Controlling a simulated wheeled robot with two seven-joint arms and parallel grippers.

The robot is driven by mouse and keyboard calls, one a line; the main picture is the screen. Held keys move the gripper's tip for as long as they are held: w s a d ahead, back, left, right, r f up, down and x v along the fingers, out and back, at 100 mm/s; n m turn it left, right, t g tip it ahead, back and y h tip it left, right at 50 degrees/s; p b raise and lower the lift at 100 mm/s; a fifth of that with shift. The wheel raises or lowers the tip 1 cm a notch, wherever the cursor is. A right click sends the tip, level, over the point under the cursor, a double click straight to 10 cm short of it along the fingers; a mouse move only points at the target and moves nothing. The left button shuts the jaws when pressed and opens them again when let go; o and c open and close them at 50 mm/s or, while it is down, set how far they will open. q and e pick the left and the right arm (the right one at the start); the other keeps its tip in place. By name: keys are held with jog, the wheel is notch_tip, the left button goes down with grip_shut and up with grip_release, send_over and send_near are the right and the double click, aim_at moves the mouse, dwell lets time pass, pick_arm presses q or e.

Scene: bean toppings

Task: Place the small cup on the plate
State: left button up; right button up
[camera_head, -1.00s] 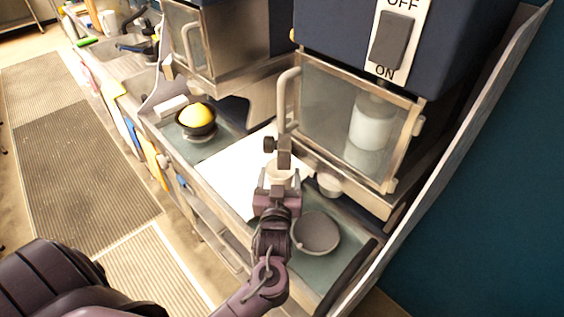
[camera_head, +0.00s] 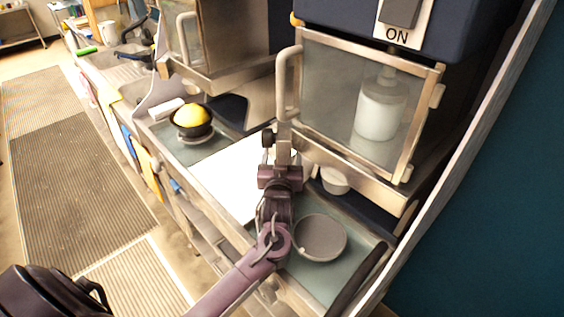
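A small white cup (camera_head: 335,180) stands on the counter under the glass-fronted cabinet, right of my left gripper. A round grey plate (camera_head: 320,240) lies flat on the blue-green surface nearer to me, below the cup in the picture, and looks empty. My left gripper (camera_head: 282,152) is over the white sheet, left of the cup and beyond the plate. Its wrist hides much of the space by the fingers, so I cannot tell whether it is open or holds anything. My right gripper is out of view.
A black bowl with a yellow mound (camera_head: 192,117) stands on a light saucer farther back. The cabinet (camera_head: 345,90) with its vertical handle overhangs the cup and holds a white bottle (camera_head: 381,106). The white sheet (camera_head: 228,180) has clear room. A wall panel bounds the right.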

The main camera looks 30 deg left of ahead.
pick_arm(q)
jog(key=shift+r, duration=0.1)
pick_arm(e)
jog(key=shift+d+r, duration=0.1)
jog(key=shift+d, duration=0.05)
pick_arm(q)
jog(key=o, duration=0.7)
jog(key=shift+c, duration=0.2)
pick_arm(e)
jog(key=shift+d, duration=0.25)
